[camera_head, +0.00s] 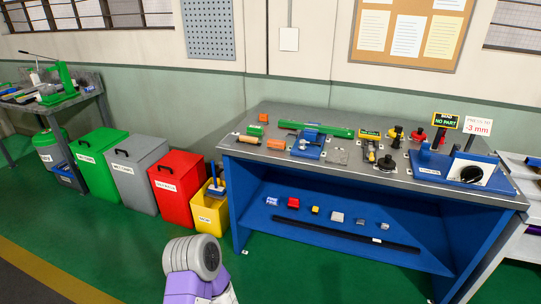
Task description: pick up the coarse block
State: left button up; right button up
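No label that I can read names the coarse block, so I cannot tell which piece it is. Small blocks lie on the left part of the grey worktop (355,117): an orange block (276,144), a smaller orange-brown block (249,139) and an orange-and-green piece (264,118). Neither gripper is in view. Only a purple and grey part of my own arm shows at the bottom, in front of the bins and well apart from the worktop.
A green bar (316,129) and a blue fixture (309,147) stand beside the blocks. A blue gauge station (455,168) is at the right. Small pieces and a black bar (345,235) lie on the lower shelf. Green, grey, red and yellow bins (209,212) stand left. The floor in front is clear.

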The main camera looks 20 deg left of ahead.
aim_at(280, 145)
jog(key=u, duration=1.1)
jog(key=i, duration=1.4)
jog(key=z, duration=0.8)
jog(key=i, duration=0.65)
jog(key=z, duration=0.75)
